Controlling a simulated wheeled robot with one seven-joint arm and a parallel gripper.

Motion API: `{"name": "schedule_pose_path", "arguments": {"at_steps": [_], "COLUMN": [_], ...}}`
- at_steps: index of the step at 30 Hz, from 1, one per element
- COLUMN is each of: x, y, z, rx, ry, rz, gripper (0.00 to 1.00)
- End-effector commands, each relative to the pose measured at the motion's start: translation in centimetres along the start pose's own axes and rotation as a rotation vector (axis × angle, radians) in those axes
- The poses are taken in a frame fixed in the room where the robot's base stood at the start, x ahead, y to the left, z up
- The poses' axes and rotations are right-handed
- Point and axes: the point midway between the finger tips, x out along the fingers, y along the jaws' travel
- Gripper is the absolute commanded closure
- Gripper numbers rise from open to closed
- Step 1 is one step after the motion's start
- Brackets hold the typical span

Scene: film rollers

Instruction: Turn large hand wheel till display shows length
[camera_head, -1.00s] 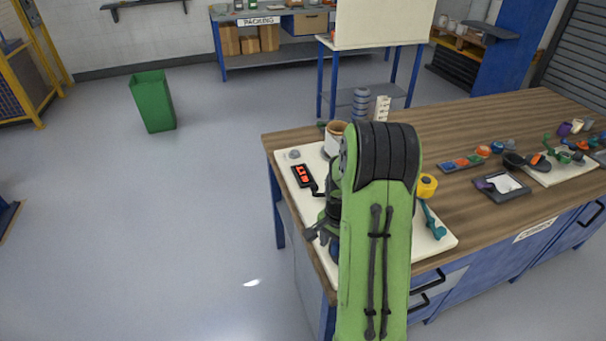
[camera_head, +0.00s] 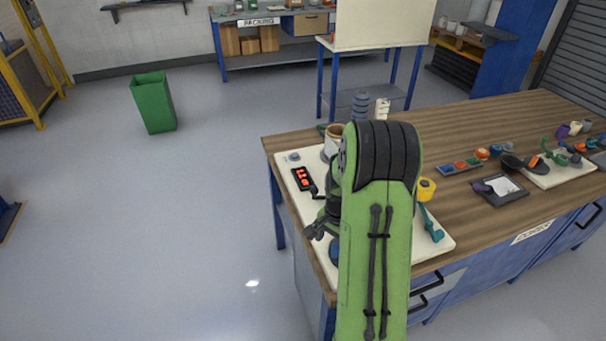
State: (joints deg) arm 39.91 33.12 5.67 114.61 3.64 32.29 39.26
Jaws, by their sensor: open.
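A black display (camera_head: 302,179) with red lit digits sits on the left part of a white base board (camera_head: 289,170) at the near-left corner of the workbench. The digits are too small to read surely. My green arm covers the middle of the board, and I cannot make out the large hand wheel behind it. My dark gripper (camera_head: 315,231) shows at the arm's left side, low over the board's left edge, just below the display. It is open. Whether it touches anything is hidden. A blue round part (camera_head: 334,250) peeks out beside the arm.
A yellow part (camera_head: 426,189) and a teal crank-like part (camera_head: 431,226) are right of my arm. A tray of coloured parts (camera_head: 470,163) and a dark frame (camera_head: 500,190) lie farther right.

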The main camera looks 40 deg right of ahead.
Motion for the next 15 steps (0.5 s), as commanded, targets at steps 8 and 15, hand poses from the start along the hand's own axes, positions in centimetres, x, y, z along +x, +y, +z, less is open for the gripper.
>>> {"name": "schedule_pose_path", "arguments": {"at_steps": [8, 15], "x": [-3.0, -5.0], "y": [0.0, 0.0], "z": [0.0, 0.0], "rx": [0.0, 0.0], "ry": [0.0, 0.001], "rz": [0.0, 0.0], "gripper": [0.04, 0.04]}}
